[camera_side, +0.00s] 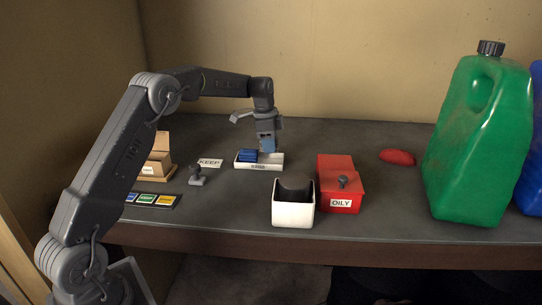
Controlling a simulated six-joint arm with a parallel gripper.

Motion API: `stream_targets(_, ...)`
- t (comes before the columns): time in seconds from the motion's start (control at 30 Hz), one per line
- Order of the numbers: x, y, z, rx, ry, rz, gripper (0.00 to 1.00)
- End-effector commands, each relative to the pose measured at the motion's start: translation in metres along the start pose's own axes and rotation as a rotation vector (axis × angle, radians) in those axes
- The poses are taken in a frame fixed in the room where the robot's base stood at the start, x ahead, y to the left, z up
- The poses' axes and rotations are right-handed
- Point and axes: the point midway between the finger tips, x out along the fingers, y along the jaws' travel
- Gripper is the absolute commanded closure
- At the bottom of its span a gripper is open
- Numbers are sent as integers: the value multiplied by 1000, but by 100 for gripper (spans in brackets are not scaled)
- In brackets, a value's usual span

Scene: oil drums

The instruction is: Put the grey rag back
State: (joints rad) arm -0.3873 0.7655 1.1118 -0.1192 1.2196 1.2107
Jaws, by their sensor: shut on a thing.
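A low white tray (278,162) with a small label on its front stands in the middle of the table. A folded blue rag (247,155) lies in its left part. My gripper (269,150) points down over the right part of the tray, just right of the blue rag. It is shut on a small grey piece, which I take to be the grey rag (271,154). The fingers hide most of it, and I cannot tell whether it touches the tray floor.
A white open box (293,216) with something dark inside stands in front. Beside it is a red box (341,170) marked OILY. A red rag (397,157) and a green jug (481,140) are to the right. A KEEP card (210,163) and a grey knobbed piece (196,176) are left.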

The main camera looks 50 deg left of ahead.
Motion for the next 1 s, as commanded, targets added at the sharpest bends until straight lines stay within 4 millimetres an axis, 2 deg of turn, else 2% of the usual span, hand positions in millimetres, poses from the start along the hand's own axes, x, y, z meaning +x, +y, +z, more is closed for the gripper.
stream_targets(0.17, 9, 0, -4, 0, -1, 1, 87)
stream_targets(0.4, 40, 0, 0, -1, -1, 2, 87)
stream_targets(0.8, 46, 0, 1, 0, 0, 0, 87)
stream_targets(0.83, 46, 0, 1, 0, 0, 0, 63)
stream_targets(0.93, 46, 0, 1, 0, 0, 0, 54)
stream_targets(1.0, 46, 0, 1, 0, 0, 0, 54)
